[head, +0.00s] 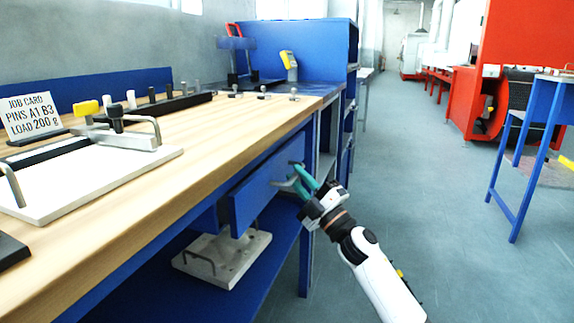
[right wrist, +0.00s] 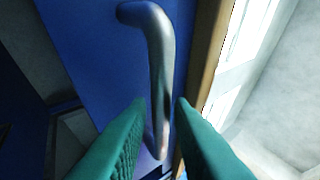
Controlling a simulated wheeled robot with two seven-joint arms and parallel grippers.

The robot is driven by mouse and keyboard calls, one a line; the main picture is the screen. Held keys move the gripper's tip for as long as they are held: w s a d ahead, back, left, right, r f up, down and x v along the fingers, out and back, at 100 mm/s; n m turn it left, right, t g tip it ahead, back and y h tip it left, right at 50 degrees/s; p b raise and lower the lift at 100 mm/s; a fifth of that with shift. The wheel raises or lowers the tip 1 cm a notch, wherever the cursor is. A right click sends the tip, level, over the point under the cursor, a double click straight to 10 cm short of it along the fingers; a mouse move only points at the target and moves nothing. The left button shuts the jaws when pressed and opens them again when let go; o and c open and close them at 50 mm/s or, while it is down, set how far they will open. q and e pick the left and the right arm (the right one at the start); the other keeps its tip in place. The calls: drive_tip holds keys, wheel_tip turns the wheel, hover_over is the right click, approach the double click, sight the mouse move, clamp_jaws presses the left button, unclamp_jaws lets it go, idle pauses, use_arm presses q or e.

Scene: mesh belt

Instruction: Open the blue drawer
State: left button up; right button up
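The blue drawer (head: 262,190) is under the right end of the wooden-topped workbench. Its front stands a little proud of the bench frame; I cannot tell how far it is out. A grey metal bar handle (head: 285,183) is on its front; the handle also shows in the right wrist view (right wrist: 161,60). My right gripper (head: 299,178), with teal fingers, is at the handle. In the right wrist view the lower part of the bar lies between the fingertips (right wrist: 160,104), which are apart with small gaps beside it. My left gripper is not in view.
The workbench top (head: 205,150) carries a white fixture plate (head: 95,165), a job card (head: 31,116) and several pins. A blue lower shelf (head: 270,270) holds a pale block (head: 222,262). The floor (head: 430,210) to the right is clear up to a blue-legged table (head: 530,165).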

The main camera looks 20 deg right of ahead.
drive_tip(key=shift+w+a+r, duration=0.35)
drive_tip(key=shift+w, duration=0.15)
clamp_jaws()
drive_tip(key=shift+s+d, duration=0.1)
